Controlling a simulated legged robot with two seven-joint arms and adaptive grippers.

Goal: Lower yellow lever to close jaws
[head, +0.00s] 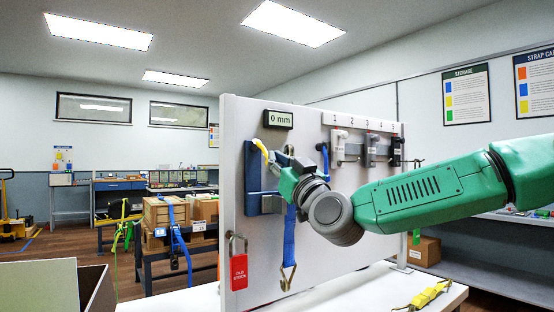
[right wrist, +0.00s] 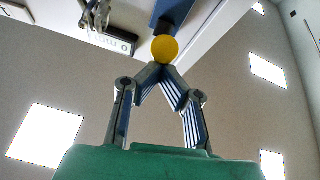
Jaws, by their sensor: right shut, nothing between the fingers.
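The yellow lever (head: 260,147) shows as a small yellow end at the top of the blue jaw device (head: 252,180) on the upright white board. In the right wrist view its round yellow knob (right wrist: 165,49) sits just beyond my fingertips. My right gripper (right wrist: 162,69) is shut and empty. Its tips meet right at the lower edge of the knob, touching or nearly so. In the head view my right gripper (head: 276,167) reaches in from the right and partly hides the device. A blue strap (head: 289,238) with a metal hook hangs below it. My left gripper does not show.
A display (head: 278,119) reading 0 mm is above the device. A red padlock tag (head: 239,271) hangs at the board's left edge. A yellow strap (head: 430,294) lies on the white table at right.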

